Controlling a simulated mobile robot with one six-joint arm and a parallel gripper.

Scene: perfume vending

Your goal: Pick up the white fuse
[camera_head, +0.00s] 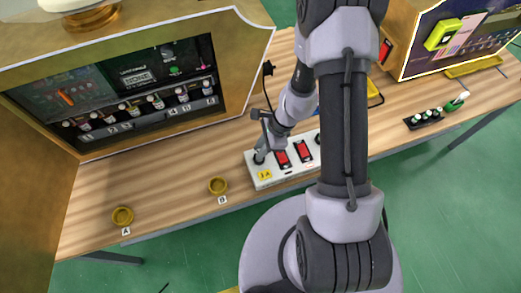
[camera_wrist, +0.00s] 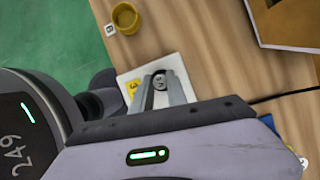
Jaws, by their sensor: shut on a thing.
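My gripper (camera_wrist: 158,84) is shut on a small dark-grey round piece (camera_wrist: 160,80) at the left end of a white box. The white box (camera_head: 265,183) lies near the table's front edge, with red switches and a yellow label on top. The box also shows under the fingers in the wrist view (camera_wrist: 172,62). In the head view my gripper (camera_head: 260,151) comes down on that end from above. The piece's sides are hidden by the fingers, and I cannot tell whether it is the white fuse. My arm covers the box's right part.
Two yellow cups, one (camera_head: 122,216) by label A and one (camera_head: 218,185) by label B, stand left of the box. A wooden vending cabinet (camera_head: 250,62) stands behind. A black rack (camera_head: 424,119) with several small white-topped pieces and a green object (camera_head: 456,102) are at right.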

